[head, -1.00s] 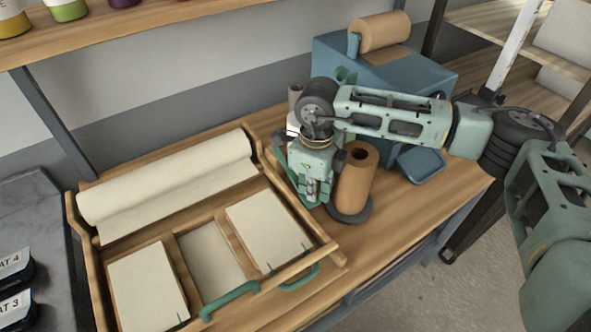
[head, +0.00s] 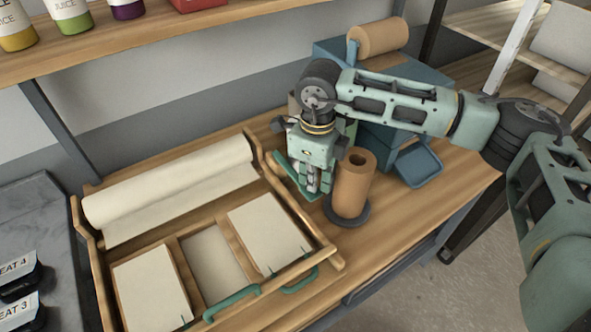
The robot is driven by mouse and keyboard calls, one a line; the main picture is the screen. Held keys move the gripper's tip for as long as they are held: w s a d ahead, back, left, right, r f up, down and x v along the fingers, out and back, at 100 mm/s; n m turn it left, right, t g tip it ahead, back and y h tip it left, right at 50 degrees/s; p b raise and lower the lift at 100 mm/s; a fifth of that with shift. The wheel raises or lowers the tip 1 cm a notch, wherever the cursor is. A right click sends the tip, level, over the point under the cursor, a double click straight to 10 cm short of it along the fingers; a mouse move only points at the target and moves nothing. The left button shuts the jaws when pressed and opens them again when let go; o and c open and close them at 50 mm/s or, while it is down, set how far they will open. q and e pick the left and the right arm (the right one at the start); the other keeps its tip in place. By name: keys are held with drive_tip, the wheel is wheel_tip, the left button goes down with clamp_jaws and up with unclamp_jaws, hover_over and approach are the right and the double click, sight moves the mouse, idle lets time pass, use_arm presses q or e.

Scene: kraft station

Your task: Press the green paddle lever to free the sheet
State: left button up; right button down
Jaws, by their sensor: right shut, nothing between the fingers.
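The blue dispenser (head: 330,50) stands at the back right with a brown kraft roll (head: 378,36) on top. My right gripper (head: 319,190) points down over the bench, just left of an upright brown roll (head: 354,185) on a dark round base. Its fingers are together and empty. The green paddle lever cannot be made out for certain; my right arm covers much of the dispenser's front. A small green piece (head: 351,129) shows just below the arm, and a flat teal piece (head: 288,168) shows beside the gripper. My left gripper is not in view.
A wooden tray (head: 335,262) at left holds a cream roll (head: 165,185) and several cream sheet stacks, with green handles (head: 232,300) in front. A small blue tray (head: 419,168) sits before the dispenser. Juice bottles (head: 68,14) stand on the shelf above.

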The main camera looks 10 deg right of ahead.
drive_tip(key=shift+r+p, duration=1.05)
drive_tip(key=shift+r, duration=1.75)
